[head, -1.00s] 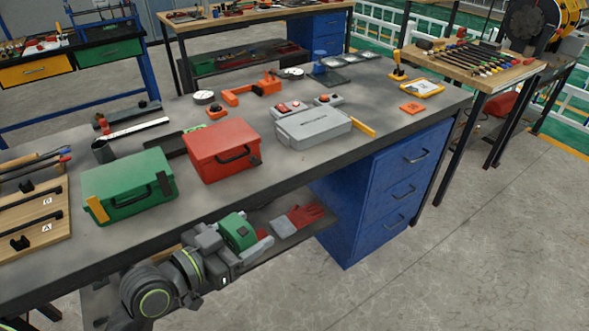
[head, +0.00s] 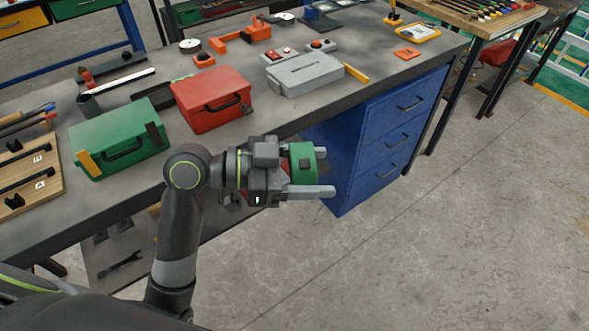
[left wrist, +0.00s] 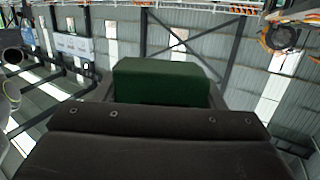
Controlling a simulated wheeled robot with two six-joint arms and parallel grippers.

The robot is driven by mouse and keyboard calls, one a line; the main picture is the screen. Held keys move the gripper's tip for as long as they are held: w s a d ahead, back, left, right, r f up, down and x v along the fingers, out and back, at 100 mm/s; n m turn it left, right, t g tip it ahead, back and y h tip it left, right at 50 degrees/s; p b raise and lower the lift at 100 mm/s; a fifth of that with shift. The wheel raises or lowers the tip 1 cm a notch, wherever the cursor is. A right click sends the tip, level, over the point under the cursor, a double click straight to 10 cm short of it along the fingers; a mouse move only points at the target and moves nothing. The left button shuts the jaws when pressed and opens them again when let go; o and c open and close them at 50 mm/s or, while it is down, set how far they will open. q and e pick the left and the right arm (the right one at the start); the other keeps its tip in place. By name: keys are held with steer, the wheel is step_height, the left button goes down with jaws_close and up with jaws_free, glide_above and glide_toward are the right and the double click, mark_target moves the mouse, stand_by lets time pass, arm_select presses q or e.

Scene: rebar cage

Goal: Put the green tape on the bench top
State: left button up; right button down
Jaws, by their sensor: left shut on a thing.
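The green tape (head: 302,158) is a thick green roll held between the fingers of my left gripper (head: 312,172). It also shows as a dark green block in the left wrist view (left wrist: 160,82), beyond my gripper's dark body. The gripper is shut on it, in front of the bench's front edge. The bench top (head: 290,111) is a grey surface behind and to the left of the gripper. I cannot tell the exact height of the tape relative to it. My right gripper is not in view.
A green box (head: 118,138), a red box (head: 212,100) and a grey case (head: 304,74) stand along the bench. A wooden board with tools (head: 28,180) lies at the left. Blue drawers (head: 380,135) are under the right end. The bench's right part has bare room.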

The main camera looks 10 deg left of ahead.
arm_select(q)
steer(key=shift+w+d+f+m+g+h, duration=0.5)
steer(key=shift+w+d+f+m+g, duration=1.75)
steer(key=shift+g, duration=0.95)
steer(key=s+a+f+n+t+y, duration=0.1)
steer(key=a+n+t+y, duration=0.3)
steer(key=a, duration=0.5)
steer(key=s+a+f+n+t+y, duration=0.1)
steer(key=s+a+n+t+y, duration=0.2)
steer(key=a+n+t, duration=0.5)
steer(key=shift+s+a+n+t+y, duration=0.35)
steer(key=shift+a+t+y, duration=0.3)
steer(key=shift+t, duration=0.85)
steer(key=shift+d+f, duration=0.1)
